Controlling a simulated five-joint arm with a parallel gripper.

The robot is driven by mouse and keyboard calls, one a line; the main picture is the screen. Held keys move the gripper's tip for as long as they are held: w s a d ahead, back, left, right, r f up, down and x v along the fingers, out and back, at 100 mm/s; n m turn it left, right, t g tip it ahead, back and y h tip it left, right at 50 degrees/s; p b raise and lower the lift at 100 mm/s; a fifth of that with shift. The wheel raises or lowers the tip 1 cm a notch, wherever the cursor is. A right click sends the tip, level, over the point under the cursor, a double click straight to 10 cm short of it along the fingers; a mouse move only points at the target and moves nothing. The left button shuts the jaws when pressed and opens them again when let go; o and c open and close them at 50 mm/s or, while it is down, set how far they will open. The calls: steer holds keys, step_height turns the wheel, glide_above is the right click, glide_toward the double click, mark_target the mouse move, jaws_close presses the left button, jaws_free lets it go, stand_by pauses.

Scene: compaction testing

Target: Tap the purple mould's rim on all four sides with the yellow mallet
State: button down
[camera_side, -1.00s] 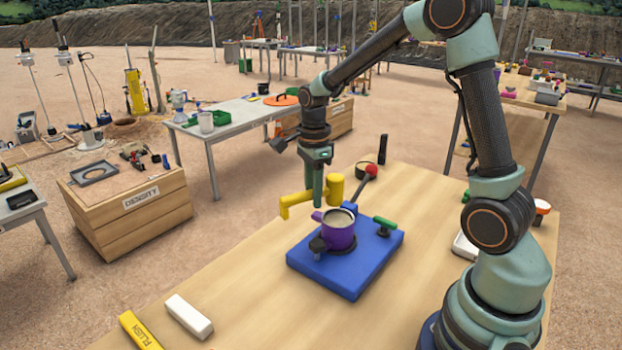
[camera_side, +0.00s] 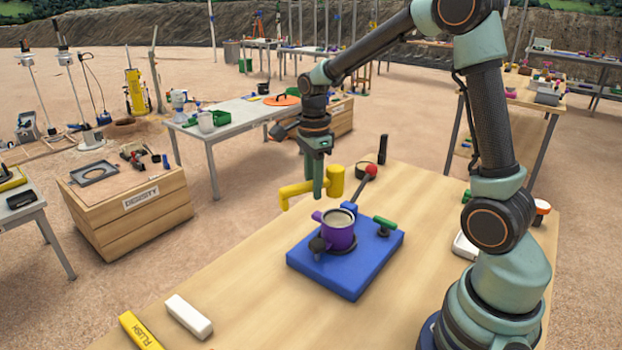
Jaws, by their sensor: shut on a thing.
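The purple mould (camera_side: 340,238) stands upright on a blue base plate (camera_side: 325,272) on the wooden table. It looks filled with a pale grey material, and a handle sticks out at its left. My gripper (camera_side: 318,190) is shut on the yellow mallet (camera_side: 335,182) and holds it above and behind the mould. The mallet's thick head is at the right and its bent end at the left. The mallet looks apart from the rim in this view, though depth is hard to judge. The rim's far side is partly hard to see.
A white block (camera_side: 189,316) and a yellow bar (camera_side: 140,331) lie at the front left. The table between them and the plate is clear.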

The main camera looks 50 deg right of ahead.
steer(key=a, duration=0.6)
steer(key=shift+a, duration=0.35)
stand_by(0.5)
stand_by(0.3)
steer(key=shift+s, duration=3.3)
